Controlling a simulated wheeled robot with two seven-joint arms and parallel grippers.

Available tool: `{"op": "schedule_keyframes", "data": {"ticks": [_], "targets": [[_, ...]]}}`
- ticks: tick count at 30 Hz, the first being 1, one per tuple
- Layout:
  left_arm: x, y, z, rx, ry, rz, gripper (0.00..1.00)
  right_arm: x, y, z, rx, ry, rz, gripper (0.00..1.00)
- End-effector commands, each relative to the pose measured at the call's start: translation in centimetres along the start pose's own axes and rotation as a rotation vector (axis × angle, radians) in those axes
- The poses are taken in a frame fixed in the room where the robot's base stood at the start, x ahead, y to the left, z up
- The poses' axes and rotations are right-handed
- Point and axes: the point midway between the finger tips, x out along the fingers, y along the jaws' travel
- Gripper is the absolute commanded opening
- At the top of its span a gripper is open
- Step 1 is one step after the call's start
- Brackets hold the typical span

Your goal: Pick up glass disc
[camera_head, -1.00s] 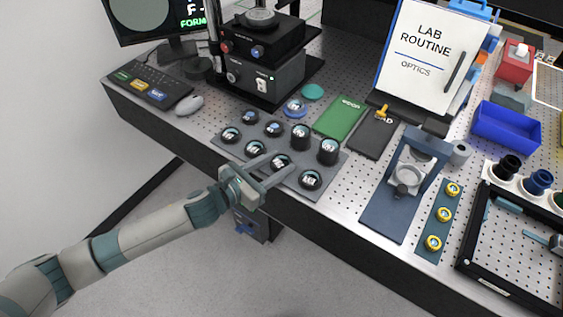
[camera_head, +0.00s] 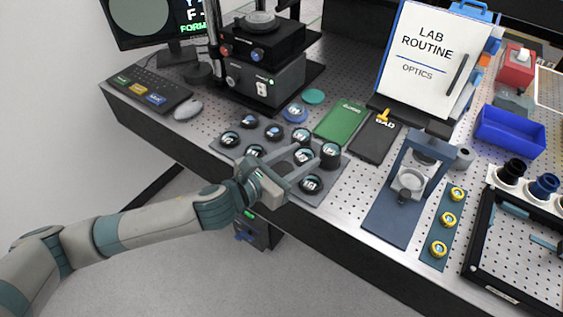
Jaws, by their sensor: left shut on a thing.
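Several glass discs in dark round mounts sit in two rows on a grey tray (camera_head: 222,151) near the bench's front edge. My left gripper (camera_head: 304,160) reaches over the tray from the front left. It is shut on a glass disc (camera_head: 304,156), which shows between its fingertips. Beside it are a disc behind (camera_head: 300,137), one to the right (camera_head: 330,154) and one in front (camera_head: 311,184). The fingers partly cover the tray; whether the held disc is clear of the tray I cannot tell. My right gripper is not in view.
Behind the tray are a black instrument (camera_head: 265,75), a green book (camera_head: 340,121) and a dark book (camera_head: 375,138). A blue stand (camera_head: 390,215) stands to the right, with a strip of yellow-ringed parts (camera_head: 437,240) beyond it. A keyboard (camera_head: 150,93) lies at the left.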

Motion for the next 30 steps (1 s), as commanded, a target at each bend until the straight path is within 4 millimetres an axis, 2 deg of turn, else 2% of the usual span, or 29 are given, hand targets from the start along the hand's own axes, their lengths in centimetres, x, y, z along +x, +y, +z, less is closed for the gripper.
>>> {"op": "schedule_keyframes", "data": {"ticks": [1, 6, 12, 30], "targets": [[0.2, -1.1, 0.6, 0.001, -0.005, -0.005, 0.16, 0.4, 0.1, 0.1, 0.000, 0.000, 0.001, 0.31], [0.6, -3.5, 2.3, 0.000, -0.003, -0.004, 0.16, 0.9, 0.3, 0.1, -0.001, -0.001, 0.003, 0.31], [0.9, -5.0, 3.3, -0.001, -0.001, -0.002, 0.16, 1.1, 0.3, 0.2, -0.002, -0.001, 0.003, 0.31], [0.9, -5.2, 3.5, 0.000, 0.000, 0.000, 0.16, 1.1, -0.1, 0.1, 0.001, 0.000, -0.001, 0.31]]}}
